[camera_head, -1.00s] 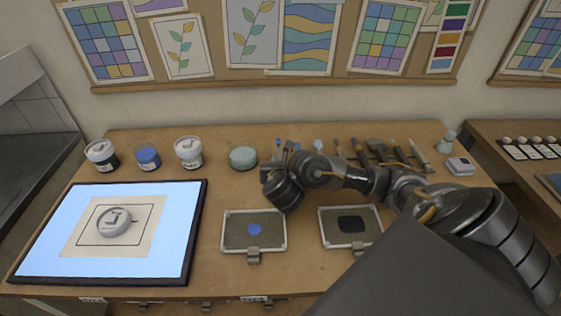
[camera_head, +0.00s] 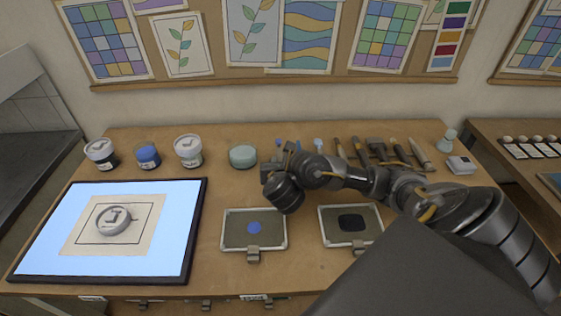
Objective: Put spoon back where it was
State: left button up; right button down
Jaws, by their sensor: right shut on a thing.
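My right gripper (camera_head: 285,152) is at the back of the table, at the left end of the row of tools, pointing away from me. My wrist hides most of its fingers. It is shut on a thin tool, which I take for the spoon (camera_head: 278,142); only a small bluish end shows by the fingertips, and I cannot tell whether it touches the table. A pale blue-ended tool (camera_head: 318,145) stands just right of the gripper. My left gripper is out of view.
Several dark-handled tools (camera_head: 378,150) lie to the right. Two trays (camera_head: 270,242) with blue and black paint lie in front, beside a lit panel (camera_head: 190,262) bearing a round piece (camera_head: 113,218).

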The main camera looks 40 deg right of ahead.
jog(key=shift+f, duration=0.3)
dwell(0.5)
jog(key=c, duration=1.2)
grip_release()
